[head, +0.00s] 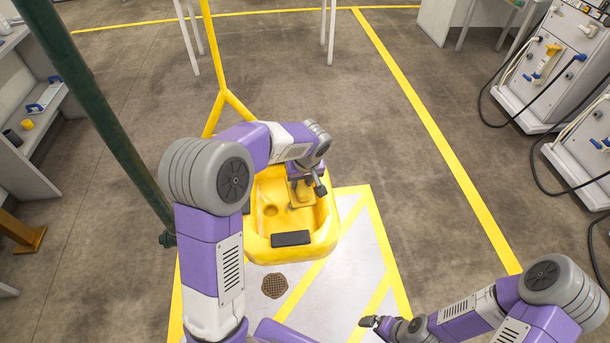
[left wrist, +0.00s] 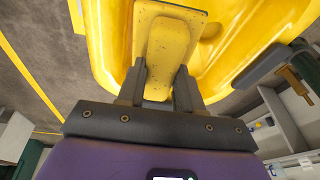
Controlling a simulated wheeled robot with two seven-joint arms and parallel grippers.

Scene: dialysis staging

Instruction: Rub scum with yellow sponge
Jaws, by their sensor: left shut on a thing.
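My left gripper (head: 306,188) reaches down into a glossy yellow basin (head: 329,232). In the left wrist view its two dark fingers (left wrist: 161,82) are closed on the sides of a yellow, speckled sponge (left wrist: 166,45). The sponge also shows in the head view (head: 301,194), partly hidden by the gripper, over the inside of the basin. I cannot tell whether it touches the basin surface. No scum can be made out clearly. My right gripper (head: 371,323) is low in the head view, away from the basin, and its finger gap is unclear.
A dark paddle (head: 291,239) sits at the basin's front rim. A green pole (head: 110,130) slants at left and a yellow pipe (head: 212,60) rises behind the basin. A round floor drain (head: 274,286) lies in front. Machines with hoses (head: 552,68) stand at right; the floor between is clear.

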